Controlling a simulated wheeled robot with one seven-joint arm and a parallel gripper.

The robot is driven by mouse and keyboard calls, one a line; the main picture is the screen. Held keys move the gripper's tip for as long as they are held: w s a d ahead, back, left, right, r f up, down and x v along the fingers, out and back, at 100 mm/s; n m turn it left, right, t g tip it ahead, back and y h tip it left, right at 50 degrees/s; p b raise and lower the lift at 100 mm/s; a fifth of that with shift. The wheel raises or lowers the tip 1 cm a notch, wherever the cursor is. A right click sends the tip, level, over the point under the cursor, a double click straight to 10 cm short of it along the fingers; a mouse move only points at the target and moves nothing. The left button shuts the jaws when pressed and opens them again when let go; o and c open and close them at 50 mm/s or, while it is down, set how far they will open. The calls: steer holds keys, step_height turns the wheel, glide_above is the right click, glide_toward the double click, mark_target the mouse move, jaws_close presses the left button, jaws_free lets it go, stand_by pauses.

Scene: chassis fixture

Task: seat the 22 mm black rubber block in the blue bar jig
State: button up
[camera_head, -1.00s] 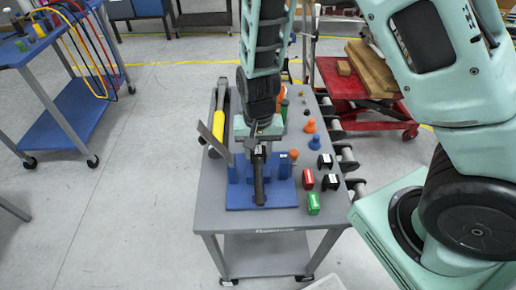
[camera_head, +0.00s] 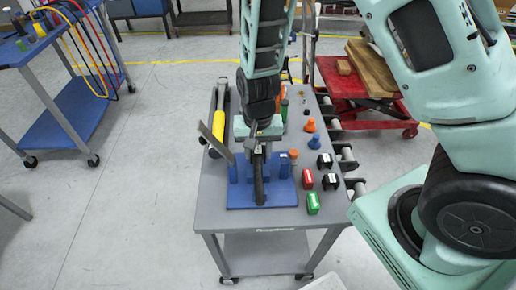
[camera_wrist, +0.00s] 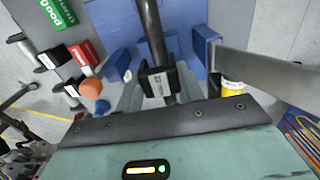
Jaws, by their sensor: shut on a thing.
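The blue bar jig (camera_head: 285,195) stands on the grey table, with a blue base and upright blue posts. A dark bar (camera_head: 260,185) lies along its middle and also shows in the wrist view (camera_wrist: 151,30). My gripper (camera_wrist: 160,88) is shut on a black rubber block (camera_wrist: 158,81) with a white label. The block is over the bar, between the blue posts (camera_wrist: 118,66). I cannot tell whether it touches the bar or the jig. In the head view my gripper (camera_head: 259,146) is above the back of the jig and mostly hides the block.
Black labelled blocks (camera_head: 325,160), a red block (camera_head: 307,179) and a green block (camera_head: 313,204) stand right of the jig. Orange and blue knobs (camera_head: 314,142) stand behind them. A yellow-handled tool (camera_head: 218,126) lies left. A flat grey strip (camera_wrist: 270,73) juts beside the jig.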

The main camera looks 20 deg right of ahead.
mark_target(258, 164)
steer(key=shift+f, duration=0.3)
steer(key=shift+f+b, duration=1.75)
steer(key=shift+f, duration=0.3)
steer(key=o, duration=1.2)
steer(key=shift+o, duration=0.2)
step_height(258, 164, up, 7)
steer(key=p, duration=0.6)
steer(key=shift+p, duration=0.4)
